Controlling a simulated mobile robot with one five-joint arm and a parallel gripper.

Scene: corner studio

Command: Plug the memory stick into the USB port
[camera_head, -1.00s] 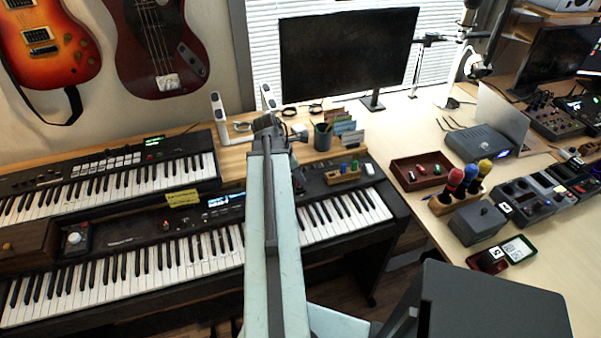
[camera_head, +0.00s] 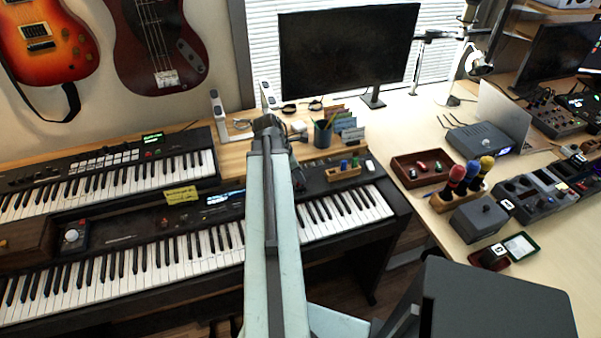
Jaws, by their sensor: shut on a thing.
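My gripper (camera_head: 270,127) is at the far end of my pale arm, in front of the wooden shelf behind the keyboards. Its fingers point away and are mostly hidden by my own wrist. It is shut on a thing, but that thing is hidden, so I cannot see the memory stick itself. No USB port can be made out. A grey-blue box (camera_head: 478,140) with a small blue light stands on the desk at right, well apart from my gripper.
A pen cup (camera_head: 322,136) and a card rack (camera_head: 347,129) stand right of my gripper. A monitor (camera_head: 345,50) stands behind. Two keyboards (camera_head: 120,255) lie at left. The desk holds a red-brown tray (camera_head: 403,178) and a screwdriver stand (camera_head: 441,203).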

